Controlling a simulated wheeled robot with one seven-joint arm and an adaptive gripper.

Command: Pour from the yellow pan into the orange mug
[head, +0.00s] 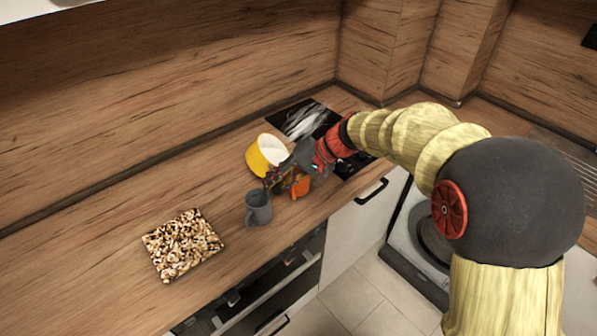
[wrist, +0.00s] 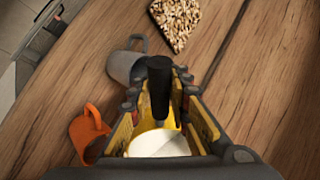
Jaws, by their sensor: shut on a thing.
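The yellow pan (head: 258,159) is beside my gripper (head: 277,178) in the head view, its pale inside facing up and to the right. In the wrist view my gripper (wrist: 158,88) is shut on the pan's dark handle (wrist: 158,80), and a white round surface (wrist: 158,144) shows between the fingers. Whether the pan touches the counter is unclear. The orange mug (head: 301,187) is on the counter just right of my gripper, partly hidden by it. It also shows left of the fingers in the wrist view (wrist: 88,130).
A grey mug (head: 258,209) stands on the counter close in front of the gripper. A tray of mottled brown and cream pieces (head: 182,245) lies to the left. A black hob (head: 305,120) is behind, and a wooden splashback (head: 170,90) runs along the back.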

